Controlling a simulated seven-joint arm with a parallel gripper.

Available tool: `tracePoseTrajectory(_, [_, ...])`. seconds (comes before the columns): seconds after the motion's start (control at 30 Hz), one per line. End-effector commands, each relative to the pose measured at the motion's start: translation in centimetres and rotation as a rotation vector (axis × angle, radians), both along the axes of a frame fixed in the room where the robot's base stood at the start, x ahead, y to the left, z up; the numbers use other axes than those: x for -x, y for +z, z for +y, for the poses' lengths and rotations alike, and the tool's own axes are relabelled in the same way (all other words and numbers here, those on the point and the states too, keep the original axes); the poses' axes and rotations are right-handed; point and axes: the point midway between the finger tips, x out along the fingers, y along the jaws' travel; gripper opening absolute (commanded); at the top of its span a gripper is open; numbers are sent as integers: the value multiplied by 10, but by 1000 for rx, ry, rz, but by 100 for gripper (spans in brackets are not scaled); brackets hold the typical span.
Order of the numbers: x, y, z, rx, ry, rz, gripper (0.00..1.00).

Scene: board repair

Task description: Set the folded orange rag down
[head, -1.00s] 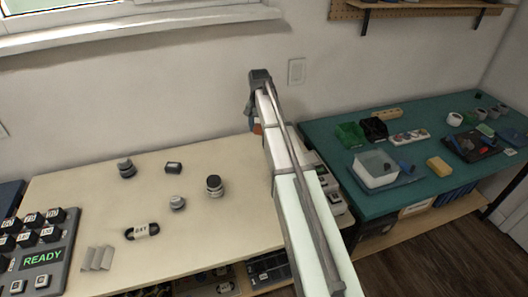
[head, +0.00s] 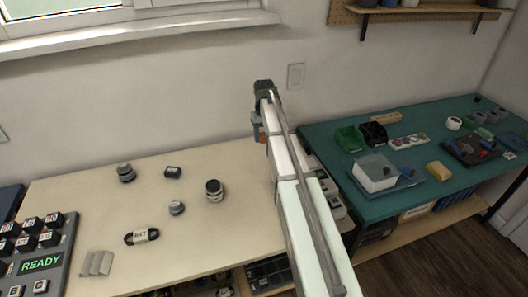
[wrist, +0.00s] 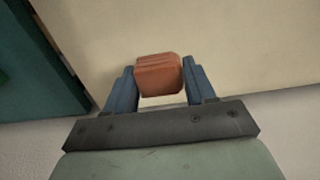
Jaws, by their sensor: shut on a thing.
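The folded orange rag (wrist: 158,76) sits between the two blue fingers of my gripper (wrist: 160,82) in the wrist view. My gripper is shut on it. In the head view, a small orange patch of the rag (head: 262,138) shows below my gripper (head: 257,132), near the back right edge of the cream table (head: 100,200). My arm hides part of this area. In the wrist view the cream table top (wrist: 245,40) lies beyond the rag. I cannot tell how high the rag is above it.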

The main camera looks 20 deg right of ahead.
Motion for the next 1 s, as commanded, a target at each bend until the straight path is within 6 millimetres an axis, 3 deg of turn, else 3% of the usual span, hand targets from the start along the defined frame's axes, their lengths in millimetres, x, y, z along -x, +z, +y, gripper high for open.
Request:
tracePoseTrajectory(0.2, [1,-35,0,0,-1,2,26])
tracePoseTrajectory(0.63, [0,-75,0,0,-2,1,26])
tracePoseTrajectory(1.0, [0,-78,0,0,-2,1,26])
